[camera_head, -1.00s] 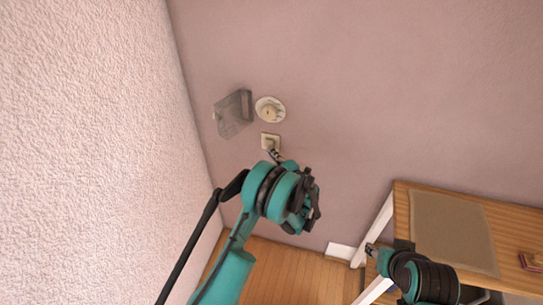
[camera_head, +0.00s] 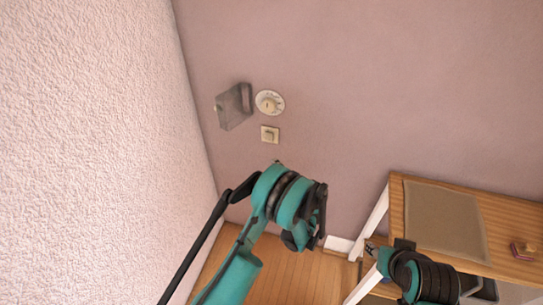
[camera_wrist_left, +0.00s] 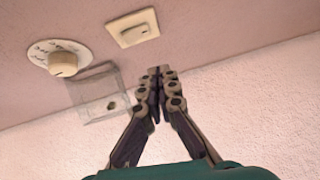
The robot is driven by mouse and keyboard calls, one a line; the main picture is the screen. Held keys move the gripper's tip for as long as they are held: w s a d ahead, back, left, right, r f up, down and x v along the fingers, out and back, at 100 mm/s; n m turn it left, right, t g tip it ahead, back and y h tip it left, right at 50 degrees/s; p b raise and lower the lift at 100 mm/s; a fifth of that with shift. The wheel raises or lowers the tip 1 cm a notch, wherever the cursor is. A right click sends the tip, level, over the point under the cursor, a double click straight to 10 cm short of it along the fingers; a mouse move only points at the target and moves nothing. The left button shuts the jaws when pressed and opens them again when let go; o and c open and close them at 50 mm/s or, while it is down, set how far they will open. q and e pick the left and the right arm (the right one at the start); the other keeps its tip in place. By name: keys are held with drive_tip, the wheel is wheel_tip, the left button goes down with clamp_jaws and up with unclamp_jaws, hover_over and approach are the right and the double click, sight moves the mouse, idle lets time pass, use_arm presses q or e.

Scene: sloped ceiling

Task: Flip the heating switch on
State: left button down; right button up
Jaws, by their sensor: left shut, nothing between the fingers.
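The heating switch (camera_head: 270,134) is a small cream square plate with a rocker, on the pink wall below a round dial. It also shows in the left wrist view (camera_wrist_left: 133,28); I cannot tell its on or off position. My left gripper (camera_wrist_left: 158,72) is shut and empty, apart from the switch. In the head view it is mostly hidden behind my teal wrist, below the switch. My right gripper (camera_head: 370,248) is at the lower right by the desk, far from the switch; its fingers are too small to read.
A round cream dial (camera_head: 269,103) sits above the switch. A clear, box-like cover (camera_head: 234,107) stands out from the wall left of the dial. A textured white wall (camera_head: 90,130) closes the left side. A wooden desk (camera_head: 398,215) with a brown mat stands at the right.

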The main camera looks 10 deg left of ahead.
use_arm(q)
drive_tip(key=shift+f+v, duration=0.15)
drive_tip(key=shift+v, duration=0.75)
drive_tip(key=shift+f+v, duration=0.15)
drive_tip(key=shift+v, duration=0.7)
drive_tip(key=w+d+r+m+t+h, duration=0.1)
drive_tip(key=w+r+m+t+h, duration=0.15)
drive_tip(key=r, duration=0.75)
drive_tip(key=w+d+r+m+t+h, duration=0.2)
drive_tip(key=r+m+t, duration=0.2)
drive_tip(key=r, duration=0.6)
drive_tip(key=s+d+r+m+h, duration=0.2)
drive_tip(key=r+m+h, duration=0.3)
drive_tip(key=m, duration=0.1)
drive_tip(key=s+d+r+m+h, duration=0.2)
drive_tip(key=r+m+h, duration=0.2)
drive_tip(key=r+m, duration=0.15)
drive_tip(key=s+a+f+m+g, duration=0.2)
drive_tip(key=s+a+f+g, duration=0.1)
drive_tip(key=s, duration=0.7)
drive_tip(key=s+a+f+m+g+y, duration=0.1)
drive_tip(key=s+a+f+m+g, duration=0.2)
drive_tip(key=s+f, duration=0.4)
drive_tip(key=s+a+f+m+g+y, duration=0.1)
drive_tip(key=s+a+f+g, duration=0.4)
drive_tip(key=s, duration=0.9)
drive_tip(key=shift+f+m+g, duration=0.3)
drive_tip(key=shift+m+g, duration=0.15)
drive_tip(key=shift+m, duration=0.35)
